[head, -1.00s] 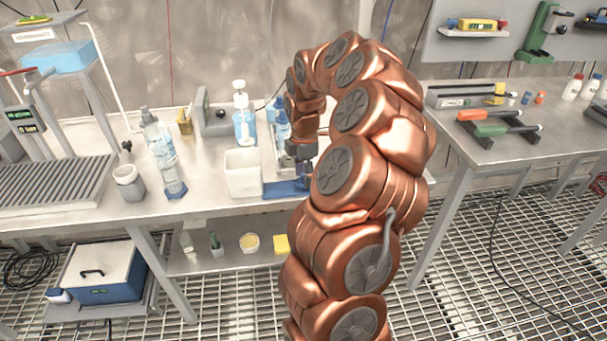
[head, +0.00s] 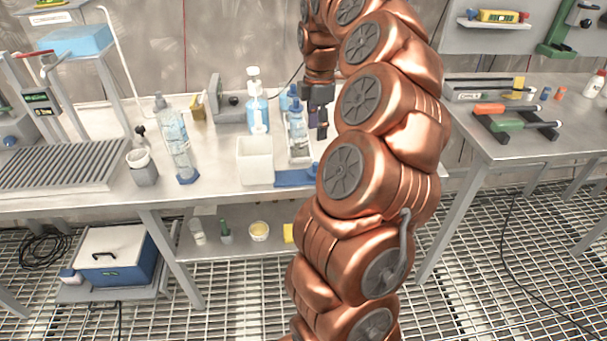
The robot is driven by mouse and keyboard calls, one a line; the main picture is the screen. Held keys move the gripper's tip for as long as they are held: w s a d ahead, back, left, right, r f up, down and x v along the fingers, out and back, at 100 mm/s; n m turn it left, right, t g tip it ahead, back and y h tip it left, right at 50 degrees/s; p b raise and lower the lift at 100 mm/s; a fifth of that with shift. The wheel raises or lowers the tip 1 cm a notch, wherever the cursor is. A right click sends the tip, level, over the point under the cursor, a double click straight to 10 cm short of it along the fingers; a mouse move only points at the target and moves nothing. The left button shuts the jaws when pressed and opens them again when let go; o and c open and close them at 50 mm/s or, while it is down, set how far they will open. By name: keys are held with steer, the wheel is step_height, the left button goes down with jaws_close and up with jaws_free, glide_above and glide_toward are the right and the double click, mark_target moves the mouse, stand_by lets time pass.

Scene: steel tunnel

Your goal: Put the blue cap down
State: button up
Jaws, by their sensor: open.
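My gripper (head: 319,122) hangs fingers-down above the back right of the left bench, beside a clear bottle with a blue top (head: 297,128). It is open, and I see nothing held in it. A flat blue mat (head: 291,179) lies on the bench below and in front of it, its right end hidden by my arm. I cannot make out a separate blue cap on the mat; it may be too small or behind my arm.
A white square tub (head: 255,160) stands left of the mat. The right bench (head: 500,145) holds tools.

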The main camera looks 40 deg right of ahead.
steer(key=s+a+r+m, duration=0.1)
steer(key=s+a+m, duration=0.1)
steer(key=a, duration=0.9)
steer(key=s+a+r+m, duration=0.1)
steer(key=s+a, duration=0.1)
steer(key=a, duration=0.8)
steer(key=s+a+f+m+g, duration=0.1)
steer(key=s+a+f+m, duration=0.3)
steer(key=s, duration=0.6)
steer(key=s+a+f+m, duration=0.4)
steer(key=s+a+m, duration=0.2)
steer(key=s, duration=0.3)
steer(key=shift+s+a+g, duration=0.35)
steer(key=shift+a+g, duration=0.05)
steer(key=shift+a, duration=0.4)
